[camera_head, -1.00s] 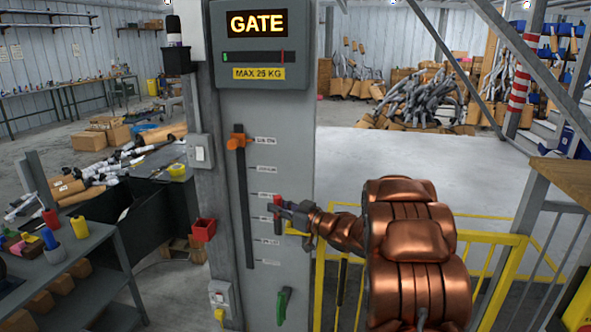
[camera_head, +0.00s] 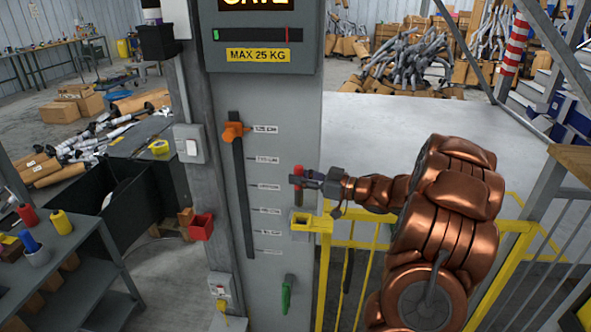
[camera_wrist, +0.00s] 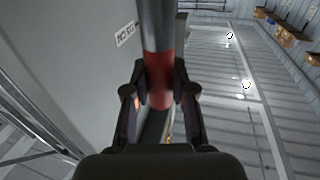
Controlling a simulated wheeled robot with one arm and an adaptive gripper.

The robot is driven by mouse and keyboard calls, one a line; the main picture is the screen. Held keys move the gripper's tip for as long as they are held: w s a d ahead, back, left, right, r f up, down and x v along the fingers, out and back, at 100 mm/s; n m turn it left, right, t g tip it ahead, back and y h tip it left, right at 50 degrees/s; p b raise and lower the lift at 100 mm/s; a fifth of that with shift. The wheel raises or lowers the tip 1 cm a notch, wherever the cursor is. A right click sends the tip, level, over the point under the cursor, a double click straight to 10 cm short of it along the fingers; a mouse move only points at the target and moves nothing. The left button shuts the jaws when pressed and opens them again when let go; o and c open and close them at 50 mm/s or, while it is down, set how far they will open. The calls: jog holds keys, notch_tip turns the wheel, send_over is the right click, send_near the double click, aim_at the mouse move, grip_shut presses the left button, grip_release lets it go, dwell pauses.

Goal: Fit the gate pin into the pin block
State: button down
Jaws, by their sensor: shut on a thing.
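The gate pin (camera_head: 299,172) has a red grip and shows at the tip of my gripper (camera_head: 305,178) in the head view. In the wrist view the pin (camera_wrist: 158,30) shows a grey metal shaft above its red part, and my gripper (camera_wrist: 158,88) is shut on the red part, one finger on each side. The pin block (camera_head: 311,223) is a yellow block at the right edge of the grey post, with an opening in its top. The pin is above the block and apart from it.
A yellow gate rail (camera_head: 400,243) runs right from the block, below my arm. Open floor lies behind.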

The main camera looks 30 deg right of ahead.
aim_at(302, 204)
jog(key=shift+s+d, duration=0.25)
jog(key=shift+d, duration=0.1)
jog(key=shift+s+a+f+b, duration=0.1)
jog(key=shift+s+f+b, duration=0.1)
jog(key=shift+f+b, duration=1.55)
jog(key=shift+s+a+f+b, duration=0.15)
jog(key=shift+f+b, duration=0.55)
jog(key=shift+f, duration=1.95)
jog(key=shift+w+d+f, duration=0.2)
jog(key=shift+w+f, duration=0.2)
jog(key=shift+f, duration=0.05)
jog(key=shift+s, duration=0.15)
jog(key=shift+f+b, duration=0.25)
jog(key=shift+b, duration=0.1)
